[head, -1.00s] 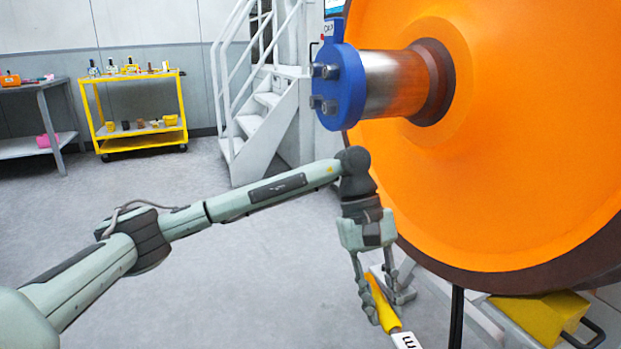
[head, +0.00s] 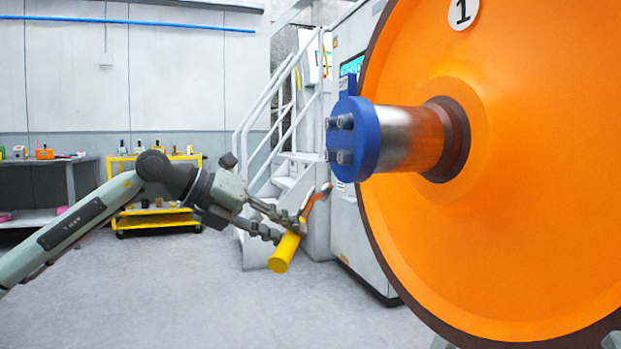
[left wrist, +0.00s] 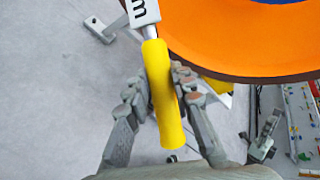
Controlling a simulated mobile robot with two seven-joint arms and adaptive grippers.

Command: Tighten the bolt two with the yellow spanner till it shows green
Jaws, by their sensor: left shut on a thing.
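The yellow spanner (head: 285,251) is held in my left gripper (head: 289,226). The gripper is shut around its yellow handle, and the metal head end points up and right toward the blue flange. In the left wrist view the spanner handle (left wrist: 163,85) sits between the two fingers, with a pale lettered shank beyond it. The blue flange (head: 369,140) carries several grey bolts (head: 345,121) facing left. The spanner is apart from them, below and to the left. I cannot tell which is bolt two, and no green shows on them.
The large orange wheel (head: 520,200) fills the right side. White stairs (head: 290,185) and a grey cabinet (head: 350,215) stand behind the spanner. A yellow cart (head: 160,217) and a grey bench (head: 40,190) are at the back left. The floor in front is clear.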

